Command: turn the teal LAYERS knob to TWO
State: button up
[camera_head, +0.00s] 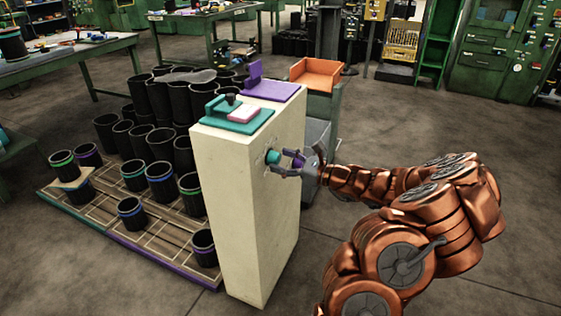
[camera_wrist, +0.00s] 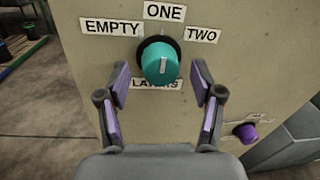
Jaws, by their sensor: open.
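The teal LAYERS knob (camera_wrist: 159,63) sits on the cream panel (camera_wrist: 255,30) in the wrist view. The labels EMPTY (camera_wrist: 112,27), ONE (camera_wrist: 164,13) and TWO (camera_wrist: 202,34) stand around its top, and LAYERS (camera_wrist: 155,84) is partly hidden below it. A pale mark on the knob's face is small; I cannot tell for sure which label it lines up with. My gripper (camera_wrist: 161,83) is open, with its purple-padded fingers left and right of the knob and gaps on both sides. In the head view, my gripper (camera_head: 281,160) is at the knob (camera_head: 272,156) on the cabinet's side.
A smaller purple knob (camera_wrist: 246,132) sits lower right on the panel. The cream cabinet (camera_head: 240,190) has a teal tray (camera_head: 236,125) and a purple tray (camera_head: 272,91) on top. Several black sleeves (camera_head: 161,185) stand on pallets to its left. Floor at the right is clear.

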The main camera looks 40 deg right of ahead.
jog(key=shift+w+a, duration=0.2)
jog(key=shift+w, duration=0.15)
jog(key=c, duration=1.1)
